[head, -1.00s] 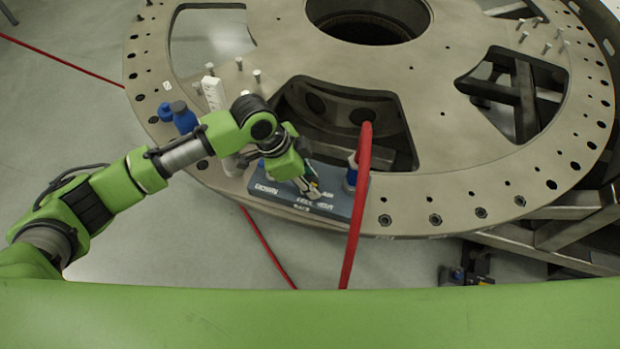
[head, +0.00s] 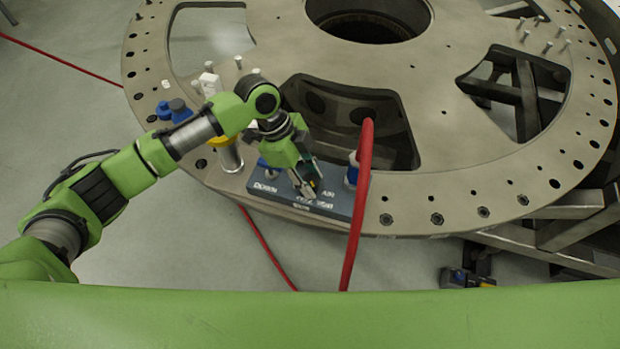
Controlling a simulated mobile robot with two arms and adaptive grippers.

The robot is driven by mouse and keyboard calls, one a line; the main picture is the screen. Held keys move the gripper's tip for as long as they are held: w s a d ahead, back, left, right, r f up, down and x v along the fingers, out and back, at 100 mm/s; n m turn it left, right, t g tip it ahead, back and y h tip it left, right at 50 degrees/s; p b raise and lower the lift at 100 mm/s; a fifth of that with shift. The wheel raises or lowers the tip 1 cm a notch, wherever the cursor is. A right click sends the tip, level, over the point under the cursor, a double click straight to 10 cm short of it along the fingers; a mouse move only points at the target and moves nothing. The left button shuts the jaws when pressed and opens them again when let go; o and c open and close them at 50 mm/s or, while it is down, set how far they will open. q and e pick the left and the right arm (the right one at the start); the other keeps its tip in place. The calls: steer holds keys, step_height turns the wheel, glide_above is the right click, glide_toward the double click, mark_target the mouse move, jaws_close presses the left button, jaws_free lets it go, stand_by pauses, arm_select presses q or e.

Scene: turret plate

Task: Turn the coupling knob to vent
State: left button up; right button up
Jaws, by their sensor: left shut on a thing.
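A dark blue-grey control panel (head: 335,207) with white lettering lies at the near edge of the turret plate (head: 465,190). I can read "DOWN" at its left and "AIR" at its right; the lettering in front is too small to read surely. My left gripper (head: 308,189) points down over the middle of the panel and is shut on the coupling knob. The fingers hide most of the knob, so its pointing direction cannot be told. My right gripper is out of view.
A red hose (head: 357,215) rises from the floor past the panel's right side, beside a blue-and-white fitting (head: 351,172). A metal cylinder with a yellow ring (head: 229,153) and blue-topped parts (head: 173,110) stand left. A large opening lies behind the panel.

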arm_select(q)
steer(key=o, duration=1.1)
steer(key=shift+r, duration=0.1)
steer(key=v, duration=1.1)
steer(key=shift+r, duration=0.4)
steer(key=shift+a, duration=0.1)
